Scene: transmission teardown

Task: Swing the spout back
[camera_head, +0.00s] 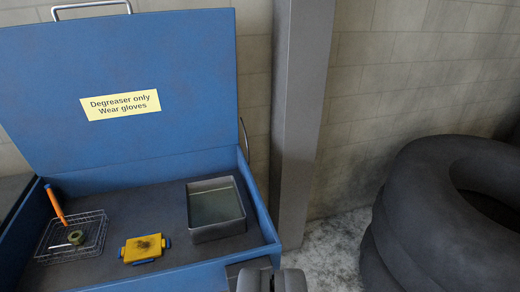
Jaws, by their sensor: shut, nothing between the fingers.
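A blue parts washer (262,222) stands with its lid (120,60) raised. A thin dark curved tube (244,138) rises at the tank's right rear corner beside the lid. It may be the spout, but it is too small to be sure. My gripper (272,282) is at the bottom edge, its dark fingers shut and empty. It is in front of the tank's front right corner, well apart from the tube.
In the tank are a wire basket (82,250) with an orange-handled tool (56,204) and a ring-shaped part (76,238), a yellow block (143,248) with blue ends, and a grey pan (217,231) of liquid. A grey post (301,110) and stacked tyres (440,215) stand right.

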